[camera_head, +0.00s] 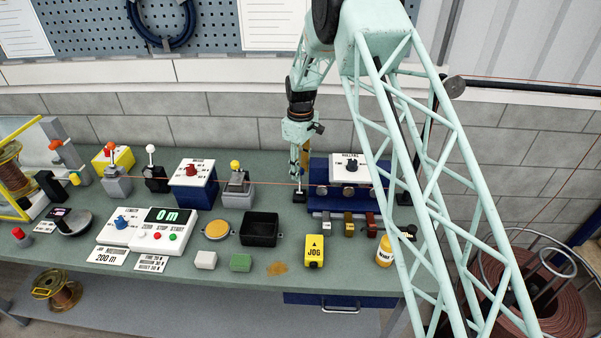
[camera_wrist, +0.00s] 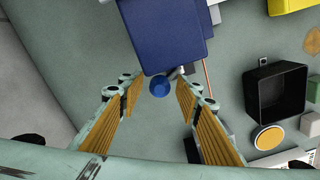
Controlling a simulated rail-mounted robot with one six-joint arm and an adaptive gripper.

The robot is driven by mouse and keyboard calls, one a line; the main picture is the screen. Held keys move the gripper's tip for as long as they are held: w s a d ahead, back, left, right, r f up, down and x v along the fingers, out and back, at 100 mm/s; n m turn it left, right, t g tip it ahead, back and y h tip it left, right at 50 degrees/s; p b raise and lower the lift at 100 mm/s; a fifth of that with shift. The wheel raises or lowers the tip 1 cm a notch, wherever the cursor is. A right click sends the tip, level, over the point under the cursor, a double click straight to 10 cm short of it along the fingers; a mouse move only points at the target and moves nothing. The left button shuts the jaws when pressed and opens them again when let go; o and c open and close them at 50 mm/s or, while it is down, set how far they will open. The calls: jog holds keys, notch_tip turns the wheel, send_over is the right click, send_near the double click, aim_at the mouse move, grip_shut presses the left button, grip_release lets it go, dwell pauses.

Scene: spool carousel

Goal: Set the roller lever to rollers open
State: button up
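The roller lever's blue round knob (camera_wrist: 159,87) shows in the wrist view, seen from above, beside the end of the dark blue roller unit (camera_wrist: 172,35). In the head view, the unit (camera_head: 320,203) with its white top stands to the right of my gripper (camera_head: 298,176). My gripper points down there. In the wrist view, my gripper (camera_wrist: 163,97) is open, with its two tan-padded fingers apart on either side of the knob. A clear gap shows between each finger and the knob. The height between them is hard to judge. The lever's shaft is mostly hidden.
A lever with a yellow knob (camera_head: 235,165) stands to the left. A thin orange filament (camera_head: 275,184) runs to the roller unit.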

jog(key=shift+f, duration=0.65)
jog(key=c, duration=1)
jog(key=shift+a+r, duration=0.1)
jog(key=shift+c, duration=0.2)
